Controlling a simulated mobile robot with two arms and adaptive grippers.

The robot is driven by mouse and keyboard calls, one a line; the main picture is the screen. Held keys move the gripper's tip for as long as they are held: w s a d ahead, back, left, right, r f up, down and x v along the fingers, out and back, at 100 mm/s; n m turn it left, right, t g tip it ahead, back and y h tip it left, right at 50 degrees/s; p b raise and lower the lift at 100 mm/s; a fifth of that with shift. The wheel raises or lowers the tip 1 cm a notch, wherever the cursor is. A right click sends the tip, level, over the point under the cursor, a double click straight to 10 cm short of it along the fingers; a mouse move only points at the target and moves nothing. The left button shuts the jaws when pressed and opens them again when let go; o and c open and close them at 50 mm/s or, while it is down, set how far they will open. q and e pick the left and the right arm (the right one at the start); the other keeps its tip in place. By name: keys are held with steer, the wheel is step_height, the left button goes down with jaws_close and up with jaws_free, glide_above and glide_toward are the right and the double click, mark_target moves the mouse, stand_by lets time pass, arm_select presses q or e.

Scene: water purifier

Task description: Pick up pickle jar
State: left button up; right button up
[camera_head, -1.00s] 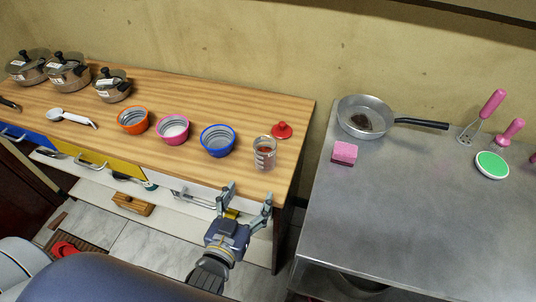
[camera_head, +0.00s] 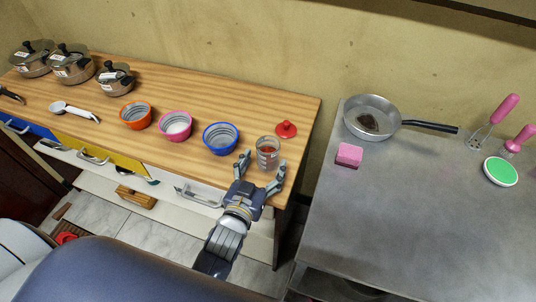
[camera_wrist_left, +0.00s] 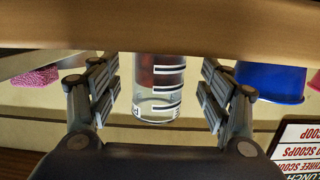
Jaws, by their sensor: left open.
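The pickle jar is a clear, open-topped container (camera_head: 268,153) with measuring marks and reddish-brown contents. It stands upright near the right front edge of the wooden counter (camera_head: 190,95). A red lid (camera_head: 286,129) lies just behind it. My left gripper (camera_head: 261,168) is open at the counter's front edge, facing the jar, with one finger toward each side. In the left wrist view, which is upside down, the jar (camera_wrist_left: 159,88) shows between the spread fingers (camera_wrist_left: 160,92), with gaps on both sides. The counter edge hides its base there. My right gripper is not in view.
A blue bowl (camera_head: 221,138) stands close left of the jar, then a pink bowl (camera_head: 175,126) and an orange bowl (camera_head: 136,115). Across a gap to the right, a metal table (camera_head: 420,220) holds a pink sponge (camera_head: 349,154) and a pan (camera_head: 372,117).

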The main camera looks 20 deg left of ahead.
mark_target(265, 163)
arm_select(q)
steer(key=w, duration=0.3)
steer(key=shift+w+d+f, duration=0.2)
steer(key=shift+w, duration=0.1)
steer(key=c, duration=1.3)
steer(key=shift+o, duration=0.2)
steer(key=shift+r, duration=0.2)
